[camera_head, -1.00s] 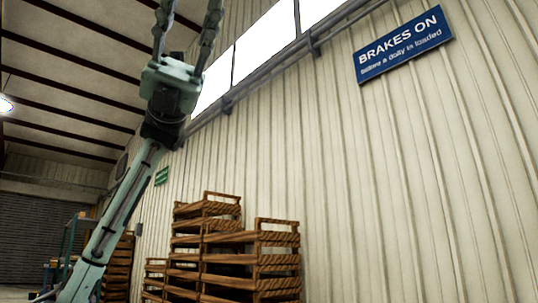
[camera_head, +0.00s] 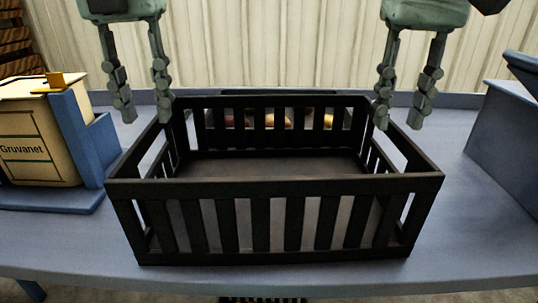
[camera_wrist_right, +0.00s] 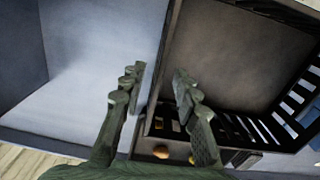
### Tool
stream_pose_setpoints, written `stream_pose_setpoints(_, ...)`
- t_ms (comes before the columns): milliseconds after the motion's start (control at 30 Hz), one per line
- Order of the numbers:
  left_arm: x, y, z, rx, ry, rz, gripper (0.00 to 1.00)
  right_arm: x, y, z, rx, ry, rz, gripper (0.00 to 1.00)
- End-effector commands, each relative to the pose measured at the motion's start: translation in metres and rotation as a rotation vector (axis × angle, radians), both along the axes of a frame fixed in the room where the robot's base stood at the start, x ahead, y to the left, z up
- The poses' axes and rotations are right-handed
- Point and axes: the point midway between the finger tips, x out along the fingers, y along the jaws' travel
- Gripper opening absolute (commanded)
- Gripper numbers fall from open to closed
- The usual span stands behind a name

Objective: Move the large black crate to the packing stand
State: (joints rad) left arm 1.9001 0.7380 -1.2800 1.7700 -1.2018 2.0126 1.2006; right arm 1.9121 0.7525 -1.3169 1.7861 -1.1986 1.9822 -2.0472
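The large black crate (camera_head: 275,187), slatted and empty, stands upright on a blue-grey table (camera_head: 70,243). In the head view my left gripper (camera_head: 146,112) is open, pointing down, with its fingers on either side of the crate's left wall. My right gripper (camera_head: 399,118) is open in the same way at the right wall. In the right wrist view, one finger of my right gripper (camera_wrist_right: 150,88) is over the table and the other over the crate's inside, with the wall between them. I cannot tell whether the fingers touch it. No packing stand is identifiable.
A cream box marked "Gruvanet" (camera_head: 40,140) sits in a blue holder (camera_head: 85,135) left of the crate. A blue-grey housing (camera_head: 505,130) stands at the right. Behind the crate, a dark container with rounded yellow and reddish items (camera_head: 277,119) shows through the slats.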

Motion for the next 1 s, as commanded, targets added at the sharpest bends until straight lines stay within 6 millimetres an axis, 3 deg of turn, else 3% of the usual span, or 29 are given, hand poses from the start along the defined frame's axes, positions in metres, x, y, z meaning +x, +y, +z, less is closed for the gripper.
stream_pose_setpoints(267, 0.000, 0.000, -0.003, -0.004, 0.001, -0.002, 0.31, 0.000, 0.001, -0.002, 0.004, 0.000, -0.002, 0.31)
stream_pose_setpoints(700, -0.001, 0.000, -0.061, -0.005, 0.003, -0.002, 0.31, 0.000, 0.001, -0.061, 0.005, 0.002, -0.003, 0.31)
stream_pose_setpoints(1000, 0.000, 0.000, -0.078, -0.007, 0.002, -0.003, 0.31, 0.000, 0.001, -0.077, 0.006, 0.001, -0.003, 0.31)
